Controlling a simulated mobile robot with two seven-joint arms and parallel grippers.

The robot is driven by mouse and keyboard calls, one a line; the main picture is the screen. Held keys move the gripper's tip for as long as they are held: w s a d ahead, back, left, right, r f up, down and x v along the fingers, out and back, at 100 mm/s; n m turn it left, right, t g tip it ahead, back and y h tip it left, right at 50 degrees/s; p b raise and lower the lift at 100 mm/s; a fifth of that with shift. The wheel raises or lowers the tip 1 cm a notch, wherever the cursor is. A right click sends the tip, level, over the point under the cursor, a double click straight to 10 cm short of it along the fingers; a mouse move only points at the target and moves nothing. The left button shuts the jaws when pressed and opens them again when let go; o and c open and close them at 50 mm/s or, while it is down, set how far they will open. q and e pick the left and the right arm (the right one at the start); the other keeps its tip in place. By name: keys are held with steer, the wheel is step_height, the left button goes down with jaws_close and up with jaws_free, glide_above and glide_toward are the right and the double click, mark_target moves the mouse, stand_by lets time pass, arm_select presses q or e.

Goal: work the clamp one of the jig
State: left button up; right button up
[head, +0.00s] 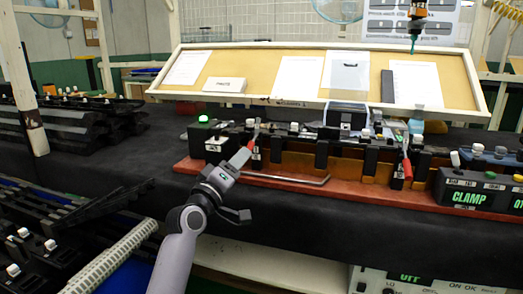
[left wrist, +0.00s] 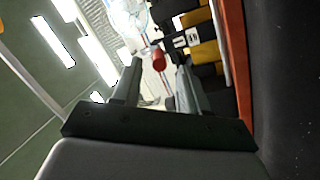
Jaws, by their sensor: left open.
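The jig (head: 300,187) is a long red-brown base on the dark bench with black blocks and amber parts. One clamp has a red handle (head: 256,132) near its left end; another red-handled clamp (head: 407,168) stands further right. I cannot read which label marks clamp one. My left gripper (head: 243,156) is at the left clamp, just below its handle. In the left wrist view a red handle end (left wrist: 158,59) shows between the open fingertips (left wrist: 157,72); I cannot tell whether they touch it. My right gripper is out of view.
A bent metal rod (head: 285,179) lies along the jig's front. A tilted board with papers (head: 294,76) stands behind. An orange tool (head: 418,12) hangs above. The bench front (head: 300,222) is bare.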

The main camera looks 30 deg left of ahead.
mark_target(251, 144)
arm_select(q)
steer(key=shift+x, duration=3.4)
steer(key=shift+c, duration=0.2)
jaws_close()
